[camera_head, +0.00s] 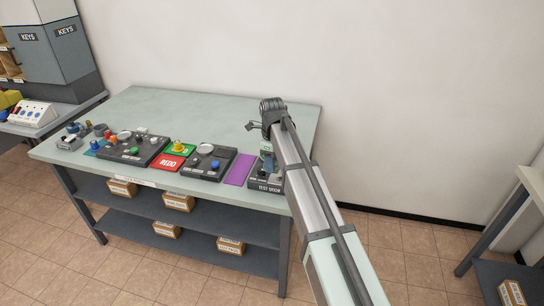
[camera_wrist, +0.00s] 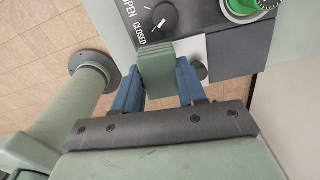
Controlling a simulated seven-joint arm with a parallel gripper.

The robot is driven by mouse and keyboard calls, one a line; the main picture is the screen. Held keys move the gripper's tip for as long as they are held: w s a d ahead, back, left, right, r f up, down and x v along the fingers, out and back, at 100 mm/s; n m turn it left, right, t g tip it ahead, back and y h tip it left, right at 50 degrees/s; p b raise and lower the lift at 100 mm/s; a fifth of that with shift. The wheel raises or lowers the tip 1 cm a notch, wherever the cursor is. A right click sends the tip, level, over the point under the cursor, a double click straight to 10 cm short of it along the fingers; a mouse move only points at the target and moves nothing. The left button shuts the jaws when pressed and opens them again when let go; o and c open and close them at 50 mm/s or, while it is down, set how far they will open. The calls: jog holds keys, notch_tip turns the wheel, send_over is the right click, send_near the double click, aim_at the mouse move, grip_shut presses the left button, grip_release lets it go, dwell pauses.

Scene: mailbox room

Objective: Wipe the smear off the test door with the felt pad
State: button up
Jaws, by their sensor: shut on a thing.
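The test door unit (camera_head: 265,187) is a dark box with a "TEST DOOR" label at the right end of the bench. My gripper (camera_head: 266,160) is over it, pointing down. In the wrist view my gripper (camera_wrist: 157,90) has its blue fingers shut on a green block, the felt pad (camera_wrist: 157,66). The pad is at a pale door plate (camera_wrist: 187,48) and hides part of it. I cannot tell whether it touches the plate. A small dark knob (camera_wrist: 200,71) is on the plate, right of the pad. No smear can be made out.
An OPEN/CLOSED dial (camera_wrist: 158,18) and a green round button (camera_wrist: 243,8) are on the unit. Left of it on the bench (camera_head: 190,108) lie a purple mat (camera_head: 238,169), control panels (camera_head: 208,162) and a red REDO pad (camera_head: 170,163). The back of the bench is clear.

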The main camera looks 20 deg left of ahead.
notch_tip(320, 180, down, 2)
jog(key=shift+f, duration=0.25)
jog(key=shift+d+f, duration=0.5)
jog(key=shift+d, duration=0.05)
jog(key=shift+c, duration=0.4)
jog(key=shift+d+f, duration=0.1)
jog(key=shift+d, duration=2.9)
jog(key=shift+a, duration=3.6)
jog(key=shift+r, duration=4.15)
